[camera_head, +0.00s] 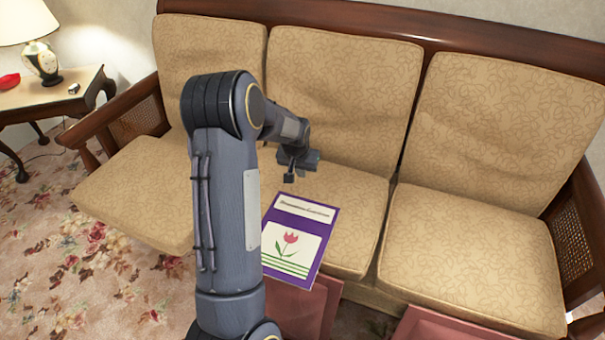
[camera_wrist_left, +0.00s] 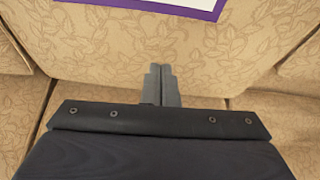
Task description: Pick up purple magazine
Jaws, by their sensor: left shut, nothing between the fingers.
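The purple magazine (camera_head: 297,237) has a white title box and a red tulip on its cover. It lies on the middle seat cushion of the sofa, near the front edge, and my left arm hides part of its left side. A strip of its purple and white edge (camera_wrist_left: 208,14) shows at the top of the left wrist view. My left gripper (camera_head: 294,177) is over the middle cushion, just behind the magazine's far edge. Its fingers (camera_wrist_left: 161,70) are together and empty, apart from the magazine in the wrist view. My right gripper is out of view.
The sofa has a wooden frame (camera_head: 470,37) and a patterned right seat cushion (camera_head: 470,250) that is bare. A side table (camera_head: 45,95) with a lamp (camera_head: 40,62) and a red object (camera_head: 9,81) stands at the left. A floral carpet (camera_head: 90,280) lies in front.

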